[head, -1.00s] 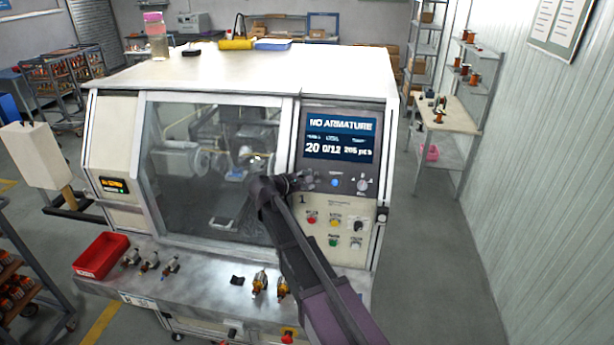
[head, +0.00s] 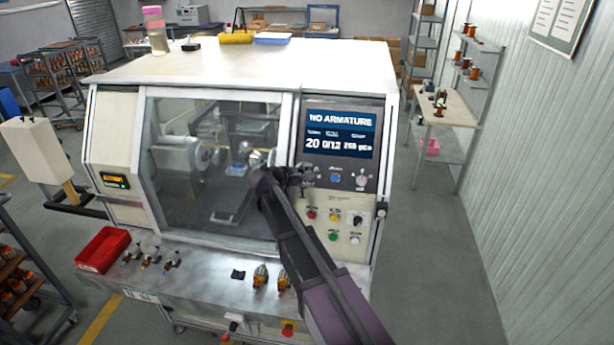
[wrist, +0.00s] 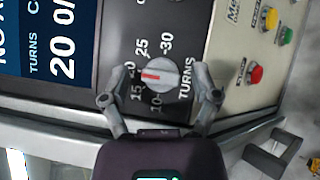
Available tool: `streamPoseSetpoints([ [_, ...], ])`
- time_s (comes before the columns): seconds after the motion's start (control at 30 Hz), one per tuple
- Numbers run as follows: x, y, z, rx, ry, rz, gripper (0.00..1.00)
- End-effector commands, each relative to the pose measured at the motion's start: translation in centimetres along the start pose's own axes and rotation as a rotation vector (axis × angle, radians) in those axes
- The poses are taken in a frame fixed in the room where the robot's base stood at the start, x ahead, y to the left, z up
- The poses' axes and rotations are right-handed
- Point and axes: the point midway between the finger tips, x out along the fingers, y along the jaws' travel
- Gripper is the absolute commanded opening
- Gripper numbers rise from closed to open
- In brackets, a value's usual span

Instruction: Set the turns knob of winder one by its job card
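The turns knob (wrist: 160,76) is a round grey dial in the wrist view, with a scale from 10 to 30. Its red mark points left, toward the 20, which a finger partly covers. My gripper (wrist: 164,72) is open, with one finger on each side of the knob and gaps visible between them. Winder one (head: 230,65) is the white machine in the head view. Its display (head: 340,133) reads "NO ARMATURE" and 20 turns. My gripper (head: 303,178) is in front of the panel below the display, hiding the knob there. I cannot pick out a readable job card.
Red, yellow and green buttons (head: 333,236) and a black selector (head: 358,218) sit on the panel below and right of my gripper. Armatures (head: 260,277) and a red bin (head: 103,250) stand on the front ledge. The aisle right of the winder is clear.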

Motion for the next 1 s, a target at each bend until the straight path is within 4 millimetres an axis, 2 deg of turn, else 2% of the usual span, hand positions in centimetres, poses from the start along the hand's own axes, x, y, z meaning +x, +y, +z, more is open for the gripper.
streamPoseSetpoints([
  [0.57,0.05,-0.27,0.06,-0.047,-0.002,0.031,0.82],
  [1.0,0.11,-0.56,0.12,-0.338,-0.001,0.235,0.82],
])
